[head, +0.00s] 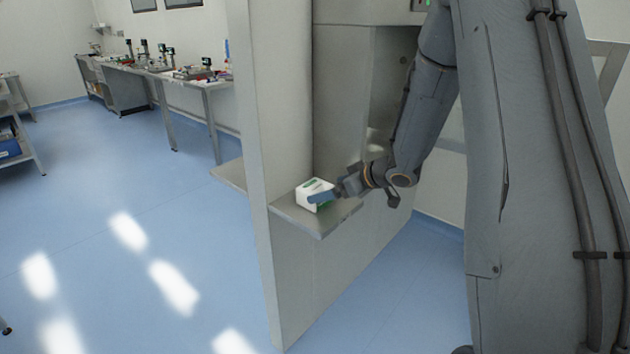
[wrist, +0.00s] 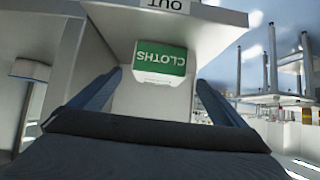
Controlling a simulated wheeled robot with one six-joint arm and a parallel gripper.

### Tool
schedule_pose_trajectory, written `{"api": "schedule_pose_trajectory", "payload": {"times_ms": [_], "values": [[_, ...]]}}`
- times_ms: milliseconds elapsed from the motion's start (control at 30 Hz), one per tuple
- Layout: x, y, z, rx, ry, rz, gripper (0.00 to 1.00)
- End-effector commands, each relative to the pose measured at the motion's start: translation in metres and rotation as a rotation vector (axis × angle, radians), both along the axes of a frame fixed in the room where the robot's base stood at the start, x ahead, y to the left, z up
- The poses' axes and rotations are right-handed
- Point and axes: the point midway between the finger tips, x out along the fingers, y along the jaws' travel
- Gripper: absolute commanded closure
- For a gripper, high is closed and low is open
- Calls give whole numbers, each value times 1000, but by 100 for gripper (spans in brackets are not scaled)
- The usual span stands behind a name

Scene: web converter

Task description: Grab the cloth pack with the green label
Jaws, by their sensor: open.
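The cloth pack (head: 314,194) is a white box with a green label, sitting on a small grey shelf (head: 292,217) on the side of a grey cabinet. In the wrist view the pack (wrist: 160,62) shows upside down, its green label reading "CLOTHS". My gripper (head: 325,197) is at the pack in the head view. In the wrist view its two open fingers (wrist: 155,95) point toward the pack, one on each side. I cannot tell whether the fingers touch it. The gripper hides part of the pack's right side in the head view.
The tall grey cabinet panel (head: 262,120) stands just left of the shelf. The shelf (wrist: 205,22) carries an "OUT" mark in the wrist view. Benches with equipment (head: 160,72) stand along the far wall. The blue floor (head: 130,220) at left is clear.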

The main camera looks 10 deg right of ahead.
Motion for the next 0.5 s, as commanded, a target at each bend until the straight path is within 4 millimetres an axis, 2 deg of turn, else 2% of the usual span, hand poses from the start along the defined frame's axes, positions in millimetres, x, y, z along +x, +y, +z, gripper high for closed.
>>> {"api": "schedule_pose_trajectory", "payload": {"times_ms": [167, 500], "values": [[4, 1, -4, 25, -4, 24, 4], [24, 9, -22, 24, -3, 13, 4]]}}
